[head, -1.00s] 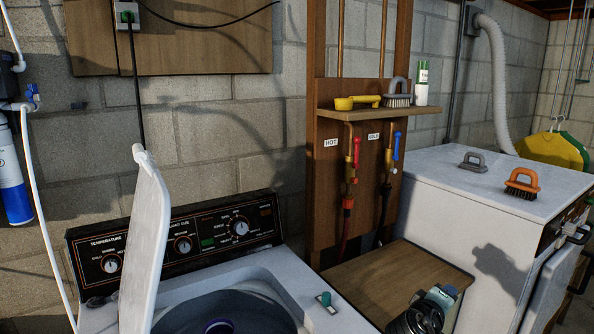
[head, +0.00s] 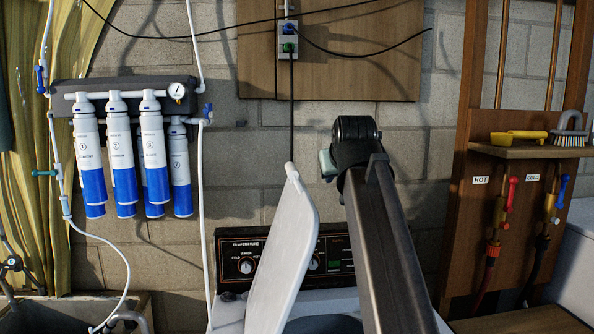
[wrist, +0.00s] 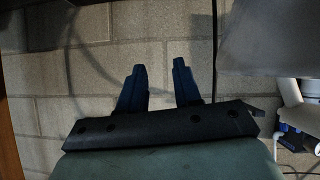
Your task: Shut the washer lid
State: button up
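The white washer lid (head: 283,258) stands raised and nearly upright, seen almost edge-on, in front of the washer's black control panel (head: 240,247). Only a little of the washer top shows below. My arm rises from the bottom of the head view, right of the lid, and covers part of the panel. The pale green hand shows at its upper end; its fingers cannot be made out there. In the wrist view my gripper (wrist: 159,70) has two dark fingers apart with nothing between them, facing the block wall. A pale surface at upper right there may be the lid.
Water filters (head: 130,150) with white pipes hang on the wall at left. A wooden board (head: 370,50) with an outlet and black cables is above. A wooden shelf frame (head: 465,190) with hot and cold taps stands at right.

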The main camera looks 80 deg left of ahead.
jog(key=s+r+g, duration=0.1)
jog(key=s+r, duration=0.1)
jog(key=s, duration=0.1)
jog(key=s+a+r+g, duration=0.1)
jog(key=s+r, duration=0.1)
jog(key=s, duration=0.2)
jog(key=s+a+r+n, duration=0.1)
jog(key=s+r, duration=0.1)
jog(key=s, duration=0.1)
jog(key=shift+s+r+g, duration=0.1)
jog(key=shift+s+g, duration=0.15)
jog(key=shift+g, duration=0.15)
jog(key=s+d+f+n+t+h, duration=0.1)
jog(key=s+d+f+t, duration=0.25)
jog(key=s+f, duration=0.5)
jog(key=s+d+f+n+t+h, duration=0.15)
jog(key=s+f+t, duration=0.25)
jog(key=s+f, duration=0.4)
jog(key=s+d+f+n+t+h, duration=0.1)
jog(key=s+d+f+t, duration=0.25)
jog(key=s+f, duration=0.5)
jog(key=t, duration=0.8)
send_near(293, 165)
jog(key=shift+h, duration=0.25)
jog(key=x, duration=0.9)
jog(key=shift+w+a+f, duration=0.25)
jog(key=shift+w+f, duration=0.05)
jog(key=shift+w, duration=0.05)
grip_shut()
